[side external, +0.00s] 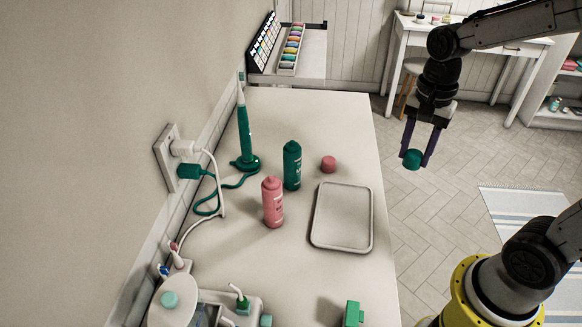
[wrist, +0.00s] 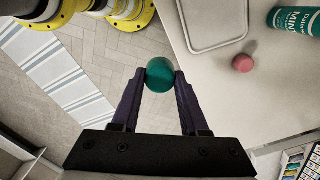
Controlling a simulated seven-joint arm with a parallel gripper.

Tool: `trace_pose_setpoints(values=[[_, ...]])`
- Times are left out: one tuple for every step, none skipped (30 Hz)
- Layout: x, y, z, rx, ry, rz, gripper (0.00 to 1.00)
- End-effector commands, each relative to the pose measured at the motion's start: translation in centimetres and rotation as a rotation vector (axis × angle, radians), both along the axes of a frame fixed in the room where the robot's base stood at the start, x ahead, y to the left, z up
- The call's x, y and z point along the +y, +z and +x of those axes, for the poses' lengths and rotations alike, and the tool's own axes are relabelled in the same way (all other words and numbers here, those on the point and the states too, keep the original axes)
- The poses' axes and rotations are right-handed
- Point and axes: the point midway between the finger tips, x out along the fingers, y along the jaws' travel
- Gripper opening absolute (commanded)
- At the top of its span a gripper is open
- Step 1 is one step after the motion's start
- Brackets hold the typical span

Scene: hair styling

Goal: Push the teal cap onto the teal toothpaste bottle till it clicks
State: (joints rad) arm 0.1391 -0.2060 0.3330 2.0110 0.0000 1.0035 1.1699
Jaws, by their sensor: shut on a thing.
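My gripper (side external: 416,156) is shut on the teal cap (side external: 412,159) and holds it in the air, out past the right edge of the counter. In the wrist view the teal cap (wrist: 160,73) sits between the two fingertips. The teal toothpaste bottle (side external: 292,166) stands upright on the counter, to the left of the gripper and apart from it. In the wrist view part of the teal bottle (wrist: 298,20) shows at the top right corner, cut off by the frame.
A pink bottle (side external: 272,203) stands close to the teal one. A pink cap (side external: 328,164) lies right of it, and an empty tray (side external: 318,236) lies in front. A teal electric toothbrush (side external: 244,135) stands by the wall with its cord. A green block (side external: 352,313) is near the front.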

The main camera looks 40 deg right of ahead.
Motion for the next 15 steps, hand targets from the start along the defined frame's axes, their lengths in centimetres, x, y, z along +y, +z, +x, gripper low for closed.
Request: trace_pose_setpoints(values=[[0.0,0.0,0.0,0.0,0.0,0.0,0.0],[0.0,0.0,0.0,0.0,0.0,0.0,0.0],[0.0,0.0,0.0,0.0,0.0,0.0,0.0],[0.0,0.1,0.0,0.0,0.0,0.0,0.0],[0.0,0.2,0.0,-0.001,0.0,0.0,0.0],[0.0,0.3,0.0,-0.001,0.0,0.0,0.0],[0.0,0.5,0.0,-0.001,0.0,0.0,0.0],[0.0,0.6,0.0,-0.001,0.0,0.0,0.0],[0.0,0.8,0.0,-0.002,0.0,0.0,0.0],[0.0,0.9,0.0,-0.002,0.0,0.0,0.0],[0.0,1.1,0.0,-0.002,0.0,0.0,0.0],[0.0,1.2,0.0,-0.001,0.0,0.0,0.0],[0.0,1.4,0.0,-0.001,0.0,0.0,0.0],[0.0,1.5,0.0,-0.001,0.0,0.0,0.0],[0.0,1.7,0.0,-0.002,0.0,0.0,0.0]])
